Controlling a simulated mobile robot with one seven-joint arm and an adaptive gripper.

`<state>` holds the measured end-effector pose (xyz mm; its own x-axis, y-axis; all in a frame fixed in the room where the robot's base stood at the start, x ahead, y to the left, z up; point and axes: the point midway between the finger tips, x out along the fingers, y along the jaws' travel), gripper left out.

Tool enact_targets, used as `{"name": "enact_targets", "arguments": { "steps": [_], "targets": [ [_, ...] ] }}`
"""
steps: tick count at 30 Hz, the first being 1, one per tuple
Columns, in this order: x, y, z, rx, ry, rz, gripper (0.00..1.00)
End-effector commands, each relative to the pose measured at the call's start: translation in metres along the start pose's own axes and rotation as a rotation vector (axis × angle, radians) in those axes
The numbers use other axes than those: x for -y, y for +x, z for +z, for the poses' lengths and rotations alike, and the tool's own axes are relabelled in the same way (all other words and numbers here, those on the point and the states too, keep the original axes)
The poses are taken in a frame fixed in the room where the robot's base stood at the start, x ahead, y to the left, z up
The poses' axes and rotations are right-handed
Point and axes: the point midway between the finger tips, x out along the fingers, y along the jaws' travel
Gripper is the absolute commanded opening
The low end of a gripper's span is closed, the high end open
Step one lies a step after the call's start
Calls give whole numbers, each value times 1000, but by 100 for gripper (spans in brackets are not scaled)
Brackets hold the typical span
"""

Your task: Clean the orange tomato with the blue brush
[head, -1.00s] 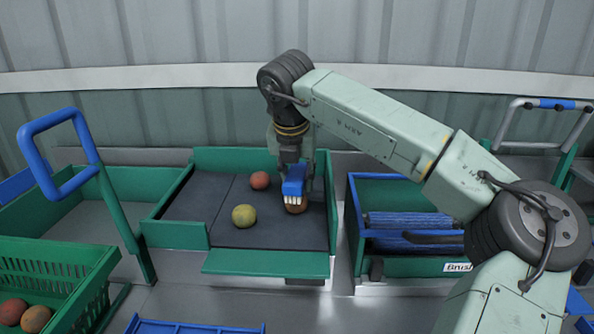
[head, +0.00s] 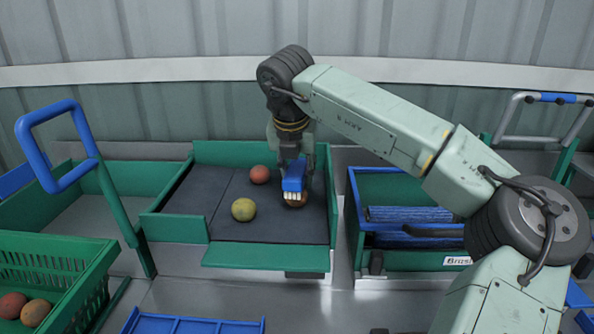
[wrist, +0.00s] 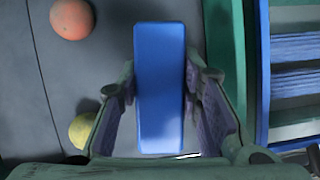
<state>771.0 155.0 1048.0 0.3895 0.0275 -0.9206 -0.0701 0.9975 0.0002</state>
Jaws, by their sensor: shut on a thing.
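My gripper (head: 293,165) is shut on the blue brush (head: 293,183), whose white bristles point down. In the wrist view the brush (wrist: 160,88) sits between the two fingers. The orange tomato (head: 297,203) lies on the dark mat of the green tray, right at the bristles and partly hidden by them. I cannot tell whether they touch. In the wrist view the brush hides this tomato. A redder tomato (head: 259,174) lies farther back, and a yellow tomato (head: 243,210) lies left of the brush.
The green tray (head: 265,257) has raised walls and a front flap. Right of it stands a green and blue brush bin (head: 410,265) with blue brushes. A green crate (head: 60,250) with tomatoes is at lower left. A blue-handled frame (head: 57,145) rises at left.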

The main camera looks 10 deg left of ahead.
Motion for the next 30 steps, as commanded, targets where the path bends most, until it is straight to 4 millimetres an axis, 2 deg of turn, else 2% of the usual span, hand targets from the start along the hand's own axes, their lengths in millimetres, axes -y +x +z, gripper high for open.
{"name": "enact_targets", "arguments": {
  "steps": [14, 30],
  "targets": [
    [0, 3, 1, 0, 0, 0, 10],
    [0, 11, 19, 0, 0, 1, 10]
  ]
}}
